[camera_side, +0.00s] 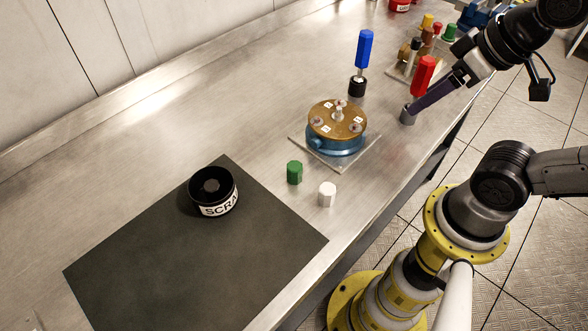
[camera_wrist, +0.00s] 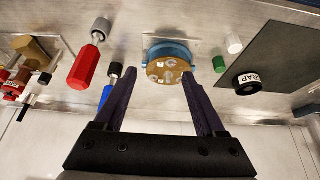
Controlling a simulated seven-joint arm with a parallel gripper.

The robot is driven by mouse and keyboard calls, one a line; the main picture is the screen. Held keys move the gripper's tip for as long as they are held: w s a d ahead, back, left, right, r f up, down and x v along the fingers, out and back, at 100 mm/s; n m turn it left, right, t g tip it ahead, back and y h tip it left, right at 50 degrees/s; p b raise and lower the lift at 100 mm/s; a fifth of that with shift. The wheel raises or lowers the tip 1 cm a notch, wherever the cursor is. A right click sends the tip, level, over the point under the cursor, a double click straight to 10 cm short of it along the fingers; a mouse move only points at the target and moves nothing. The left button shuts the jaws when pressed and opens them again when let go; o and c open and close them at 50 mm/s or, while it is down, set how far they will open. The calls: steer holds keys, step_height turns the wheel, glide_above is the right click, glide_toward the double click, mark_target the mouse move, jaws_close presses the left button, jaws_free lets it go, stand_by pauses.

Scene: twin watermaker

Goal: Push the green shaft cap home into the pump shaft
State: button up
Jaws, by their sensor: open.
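In the wrist view the green cap (camera_wrist: 219,64) is to the right of the pump. The pump (camera_side: 336,126) has a brass top and blue body and sits on a clear square plate. Its shaft (camera_side: 339,108) sticks up at the centre of the brass top. My gripper (camera_side: 411,111) is at the bench's right edge, by the red-handled tool. In the wrist view my gripper (camera_wrist: 157,72) is open and empty, its dark fingers pointing toward the pump.
A black scrap bin (camera_side: 213,192) stands on the dark mat (camera_side: 190,265). A blue-handled tool (camera_side: 363,55) and a red-handled tool (camera_side: 424,75) stand upright in holders near the pump. The bench left of the pump is clear.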

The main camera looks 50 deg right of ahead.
steer(key=w+a+r+m+g, duration=0.15)
steer(key=w+r+m, duration=0.25)
steer(key=m, duration=0.8)
steer(key=m+g, duration=0.4)
steer(key=m, duration=0.2)
glide_above(294, 165)
step_height(294, 165, down, 6)
steer(key=f, duration=0.7)
steer(key=shift+a+f, duration=0.2)
steer(key=shift+f, duration=0.2)
steer(key=shift+s+d+f, duration=0.1)
steer(key=shift+f, duration=1.3)
steer(key=shift+d+f, duration=0.1)
steer(key=shift+f, duration=1.25)
jaws_close()
